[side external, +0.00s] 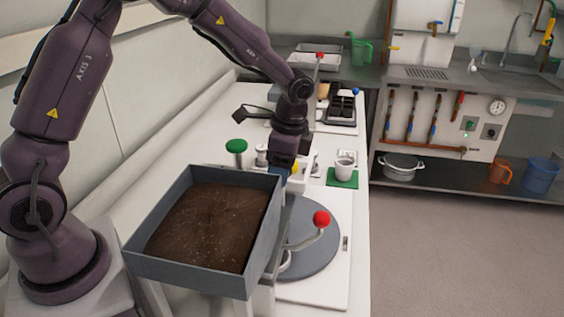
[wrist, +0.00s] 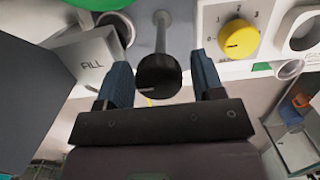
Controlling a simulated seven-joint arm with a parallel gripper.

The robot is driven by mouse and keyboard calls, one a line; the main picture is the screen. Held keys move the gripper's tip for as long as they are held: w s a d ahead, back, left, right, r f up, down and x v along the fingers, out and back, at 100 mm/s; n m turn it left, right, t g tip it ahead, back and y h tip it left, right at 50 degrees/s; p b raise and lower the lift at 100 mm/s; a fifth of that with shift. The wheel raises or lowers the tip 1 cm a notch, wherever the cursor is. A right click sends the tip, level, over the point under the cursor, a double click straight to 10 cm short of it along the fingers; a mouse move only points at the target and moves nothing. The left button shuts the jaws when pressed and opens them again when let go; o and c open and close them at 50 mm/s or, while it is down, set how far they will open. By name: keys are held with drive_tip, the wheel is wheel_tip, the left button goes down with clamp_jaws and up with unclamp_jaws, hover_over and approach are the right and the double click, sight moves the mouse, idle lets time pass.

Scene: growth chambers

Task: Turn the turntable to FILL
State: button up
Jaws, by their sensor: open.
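The turntable (side external: 318,252) is a grey disc on a white base plate, partly hidden behind a soil box in the side view. A lever with a red ball (side external: 321,218) rises over it. My gripper (side external: 284,172) points down just behind the soil box, beyond the disc. In the wrist view my gripper (wrist: 158,72) is open, its two blue fingers on either side of a black round knob (wrist: 158,77) on a grey rod, with gaps at both sides. A grey block marked FILL (wrist: 90,64) is beside the left finger.
The soil box (side external: 172,268) stands raised at the front, close to my gripper. A yellow dial (wrist: 238,40) with numbers is right of the fingers. A green knob (side external: 236,146), a white cup (side external: 345,166) on a green mat and a black cell tray (side external: 342,107) stand farther back.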

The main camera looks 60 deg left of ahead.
drive_tip(key=shift+r, duration=3.5)
